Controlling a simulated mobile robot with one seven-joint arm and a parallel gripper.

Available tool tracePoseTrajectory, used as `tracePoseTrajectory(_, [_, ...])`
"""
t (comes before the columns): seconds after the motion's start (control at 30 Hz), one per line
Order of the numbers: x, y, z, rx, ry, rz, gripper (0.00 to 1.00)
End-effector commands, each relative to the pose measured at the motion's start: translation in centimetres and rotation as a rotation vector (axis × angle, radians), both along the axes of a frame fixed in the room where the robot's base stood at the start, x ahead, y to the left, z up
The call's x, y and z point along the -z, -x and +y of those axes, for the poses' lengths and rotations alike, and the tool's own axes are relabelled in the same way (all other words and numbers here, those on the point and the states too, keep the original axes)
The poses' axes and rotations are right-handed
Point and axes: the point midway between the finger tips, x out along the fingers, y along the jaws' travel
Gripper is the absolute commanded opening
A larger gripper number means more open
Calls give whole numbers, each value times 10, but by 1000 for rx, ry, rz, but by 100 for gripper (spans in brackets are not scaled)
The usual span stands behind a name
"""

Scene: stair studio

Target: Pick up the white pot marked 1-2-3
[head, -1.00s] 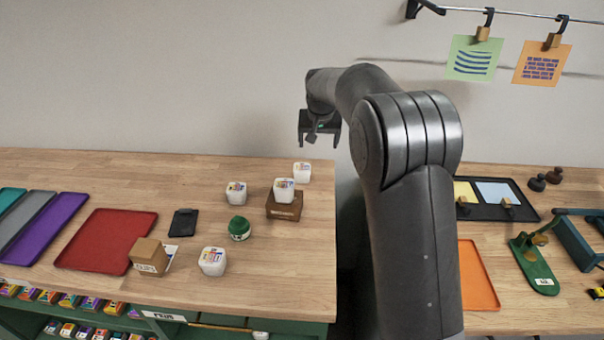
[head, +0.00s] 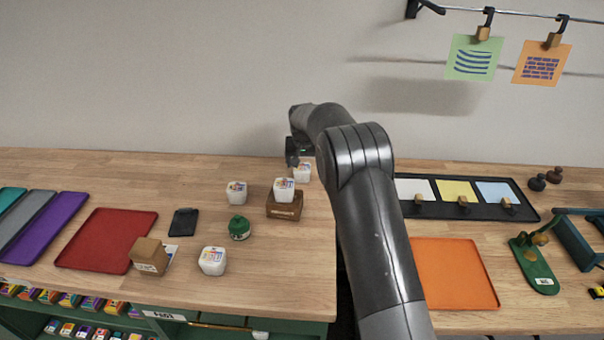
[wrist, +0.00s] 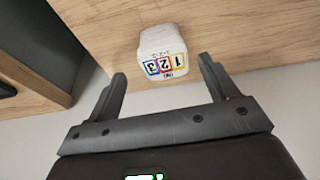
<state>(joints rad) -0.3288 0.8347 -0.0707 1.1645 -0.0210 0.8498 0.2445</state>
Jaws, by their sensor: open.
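A white pot (wrist: 162,48) with a label reading 1, 2, 3 in coloured squares stands on the wooden bench in the wrist view, upside down in the picture. In the head view the pot beside my gripper (head: 303,174) stands near the bench's back right corner, partly covered by my arm. My gripper (head: 293,153) is open and empty just above and beside it. In the wrist view the two fingers point toward the pot, which appears between and beyond their tips; no contact shows.
Similar white pots stand nearby: one (head: 236,192) to the left, one (head: 284,188) on a brown block (head: 284,211), one (head: 212,261) in front. Their labels are too small to read. A green jar (head: 239,228) stands among them. A gap separates the right bench.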

Motion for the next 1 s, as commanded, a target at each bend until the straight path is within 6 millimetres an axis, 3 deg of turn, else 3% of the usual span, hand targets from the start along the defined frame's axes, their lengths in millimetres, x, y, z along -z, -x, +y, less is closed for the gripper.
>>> tracePoseTrajectory(0.27, [39,-10,6,0,1,2,79])
tracePoseTrajectory(0.5, [42,-12,6,0,0,1,79])
tracePoseTrajectory(1.0, [42,-11,6,0,0,2,39])
